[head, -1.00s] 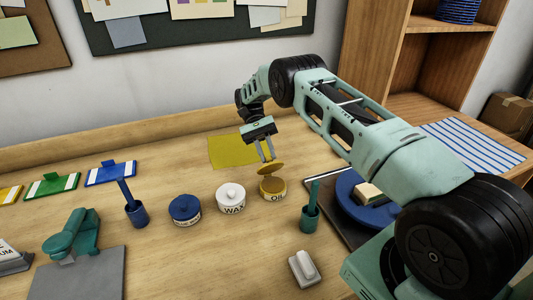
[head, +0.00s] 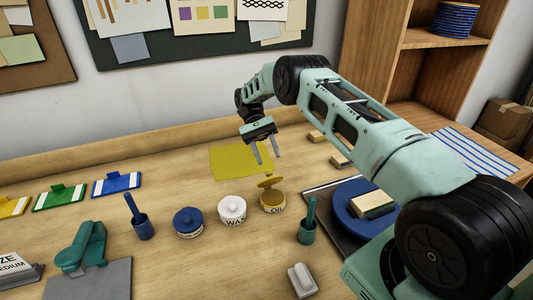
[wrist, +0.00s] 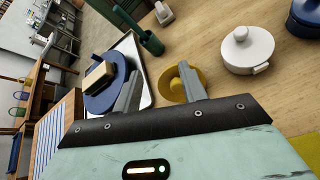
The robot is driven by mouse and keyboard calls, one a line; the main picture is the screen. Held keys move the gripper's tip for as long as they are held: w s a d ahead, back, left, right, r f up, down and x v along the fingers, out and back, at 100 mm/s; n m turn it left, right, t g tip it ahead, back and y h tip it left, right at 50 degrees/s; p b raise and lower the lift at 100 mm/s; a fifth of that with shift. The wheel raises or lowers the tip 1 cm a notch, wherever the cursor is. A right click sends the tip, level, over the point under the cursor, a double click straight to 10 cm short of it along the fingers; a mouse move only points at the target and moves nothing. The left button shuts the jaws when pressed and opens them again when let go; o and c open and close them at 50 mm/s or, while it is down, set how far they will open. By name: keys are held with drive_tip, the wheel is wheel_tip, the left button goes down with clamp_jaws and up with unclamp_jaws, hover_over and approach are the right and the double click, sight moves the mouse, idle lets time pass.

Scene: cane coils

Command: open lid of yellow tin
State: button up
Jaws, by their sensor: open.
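The yellow tin (head: 273,204), labelled OIL, stands on the bench. Its yellow lid (head: 271,182) is raised and tilted above the rim, with a gap under its front; whether its back edge touches the tin is hard to tell. My gripper (head: 268,160) is open and empty just above and behind the lid, its two fingers spread and pointing down. In the wrist view the lid (wrist: 173,86) lies just beyond the fingertips, with one finger covering part of it; most of the tin's body is hidden there.
A white WAX tin (head: 232,209) and a blue tin (head: 188,223) stand to the left. A green cup with a handle (head: 307,233) is at the front right, near a blue disc (head: 345,212) bearing a block. A yellow mat (head: 238,163) lies behind.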

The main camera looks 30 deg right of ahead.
drive_tip(key=shift+r+p, duration=1.7)
drive_tip(key=shift+r, duration=0.5)
